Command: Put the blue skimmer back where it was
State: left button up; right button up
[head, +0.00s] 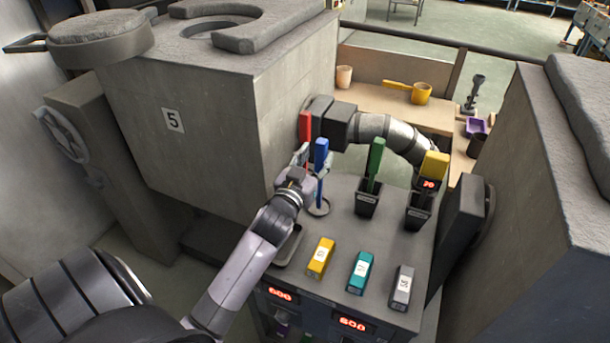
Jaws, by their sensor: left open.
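The blue skimmer (321,150) stands roughly upright near the left side of the grey counter, beside the big block marked 5. Its blue handle is on top, and a thin shaft runs down toward a pale round part at the counter. I cannot tell whether it rests there or hangs just above. My left gripper (313,164) is open, with its fingers beside the blue handle. The hand hides part of the shaft. A red-handled tool (305,126) stands close behind. My right gripper is not in view.
A green-handled tool (376,158) and a yellow-handled tool (434,165) stand in black holders to the right. Yellow (320,257), teal (360,272) and grey (403,287) blocks lie along the front. A grey pipe (388,131) crosses behind.

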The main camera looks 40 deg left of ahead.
pick_arm(q)
jog(key=b+v, duration=0.1)
jog(key=v, duration=0.7)
